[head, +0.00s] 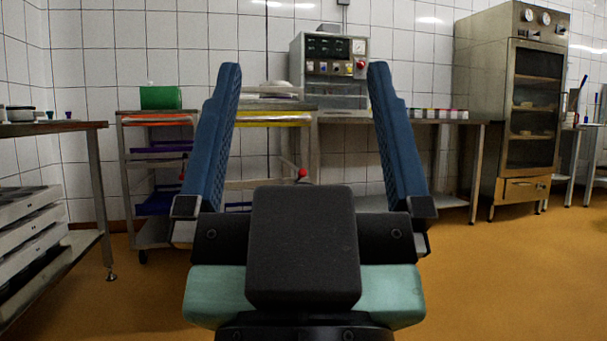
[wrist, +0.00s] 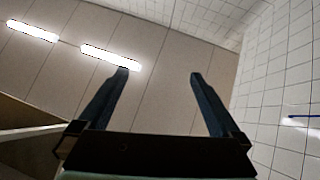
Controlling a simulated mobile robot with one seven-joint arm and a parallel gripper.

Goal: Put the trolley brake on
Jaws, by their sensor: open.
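My gripper (head: 303,68) is open and empty, its two blue fingers standing upright and wide apart in the head view. In the wrist view my gripper (wrist: 159,74) points towards the ceiling with nothing between the fingers. I cannot tell the brake's state.
A steel rack (head: 127,170) with coloured shelves and a green box (head: 161,97) stands left of centre. A table (head: 95,150) and stacked trays (head: 28,215) are at left. A bench (head: 460,160) and steel cabinet (head: 480,110) stand right. Orange floor (head: 510,270) is clear at right.

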